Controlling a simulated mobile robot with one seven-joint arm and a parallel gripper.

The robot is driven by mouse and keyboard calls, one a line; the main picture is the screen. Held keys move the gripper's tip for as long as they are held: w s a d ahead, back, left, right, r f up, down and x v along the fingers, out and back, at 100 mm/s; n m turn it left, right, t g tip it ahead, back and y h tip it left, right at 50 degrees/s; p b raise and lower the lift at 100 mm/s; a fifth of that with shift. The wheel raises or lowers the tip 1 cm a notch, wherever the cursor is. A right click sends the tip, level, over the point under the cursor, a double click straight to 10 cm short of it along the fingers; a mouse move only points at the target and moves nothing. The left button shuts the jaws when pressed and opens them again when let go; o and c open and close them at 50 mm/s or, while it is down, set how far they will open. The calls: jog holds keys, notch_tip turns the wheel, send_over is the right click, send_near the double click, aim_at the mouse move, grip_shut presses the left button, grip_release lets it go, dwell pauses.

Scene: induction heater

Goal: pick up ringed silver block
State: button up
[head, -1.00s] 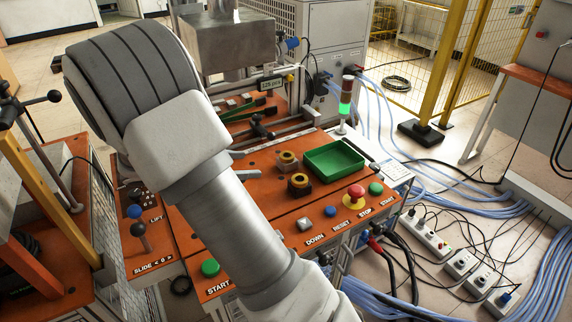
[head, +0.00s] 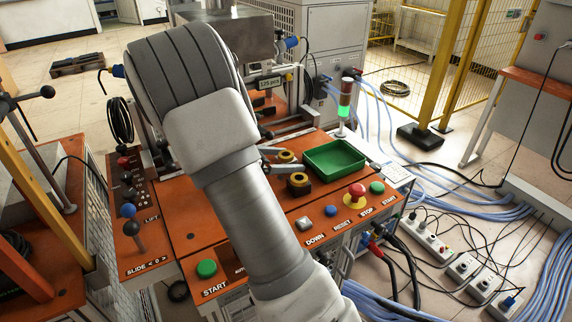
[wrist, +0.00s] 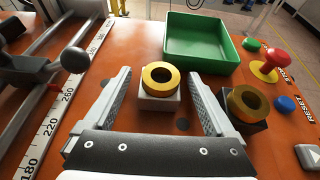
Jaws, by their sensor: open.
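The ringed silver block (wrist: 160,100) stands upright on the orange panel, with a gold ring (wrist: 160,76) on top. It is between the spread fingers of my gripper (wrist: 161,84) in the wrist view, with a gap on each side. In the head view the block (head: 287,156) is partly covered by the fingers of my gripper (head: 275,158). My gripper is open and holds nothing. A second, dark block with a gold ring (wrist: 247,104) stands just right of the right finger; it also shows in the head view (head: 298,184).
A green tray (head: 335,160) lies beyond the blocks. A red stop button (head: 356,192) and a blue button (head: 330,211) are to the right. A ruler strip (wrist: 68,100) and a black ball knob (wrist: 75,60) lie left of the left finger.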

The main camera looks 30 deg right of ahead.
grip_shut()
dwell(0.5)
jog(key=shift+r, duration=0.1)
